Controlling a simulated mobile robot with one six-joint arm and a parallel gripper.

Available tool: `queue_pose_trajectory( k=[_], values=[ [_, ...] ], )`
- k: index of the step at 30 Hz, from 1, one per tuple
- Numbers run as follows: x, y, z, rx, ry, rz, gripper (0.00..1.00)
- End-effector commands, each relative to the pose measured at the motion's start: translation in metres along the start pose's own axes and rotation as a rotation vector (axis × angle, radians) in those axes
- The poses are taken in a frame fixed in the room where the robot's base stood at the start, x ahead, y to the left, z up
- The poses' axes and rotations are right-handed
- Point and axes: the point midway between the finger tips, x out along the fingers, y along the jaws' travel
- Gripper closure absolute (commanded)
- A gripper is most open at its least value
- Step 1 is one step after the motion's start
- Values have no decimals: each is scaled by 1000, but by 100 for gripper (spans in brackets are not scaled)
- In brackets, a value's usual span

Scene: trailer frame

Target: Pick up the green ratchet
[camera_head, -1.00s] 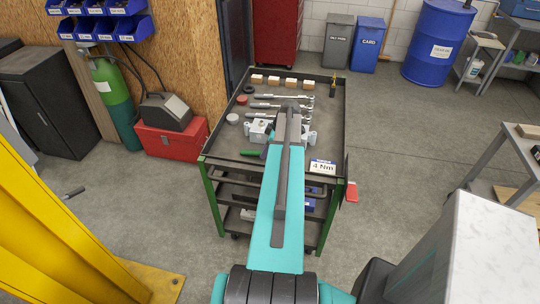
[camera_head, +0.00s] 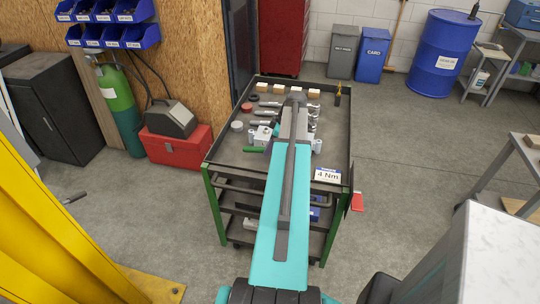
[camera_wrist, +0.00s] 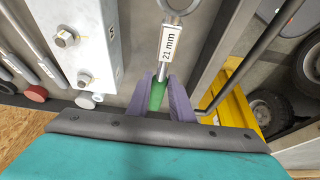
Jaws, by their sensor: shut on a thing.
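The green ratchet's handle (camera_wrist: 157,96) is between the two purple fingers of my gripper (camera_wrist: 160,92) in the wrist view. My gripper is shut on it. The metal shaft runs away from the fingers, with a "21 mm" label and a ring-like head at the top edge. In the head view, part of the green handle (camera_head: 253,149) shows left of my arm, near the metal block. My arm hides the rest and most of my gripper there. It appears a little above the trolley top (camera_head: 225,152), but the exact gap cannot be told.
A metal block with bolts (camera_wrist: 80,40) stands close beside the ratchet. Several wrenches and round discs lie farther back on the trolley. A "4 Nm" card (camera_head: 327,175) is at its front right. A raised rim surrounds the top. Open floor (camera_head: 420,160) lies to the right.

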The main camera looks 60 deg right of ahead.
Motion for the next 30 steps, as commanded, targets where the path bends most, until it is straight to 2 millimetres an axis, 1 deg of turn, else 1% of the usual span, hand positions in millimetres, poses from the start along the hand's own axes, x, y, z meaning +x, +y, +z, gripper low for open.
queue_pose_trajectory(
  k=[6,12,30],
  values=[
    [-21,1,-9,0,1,3,100],
    [-31,0,-13,0,0,1,100],
    [-34,1,-13,2,0,1,100]
  ],
)
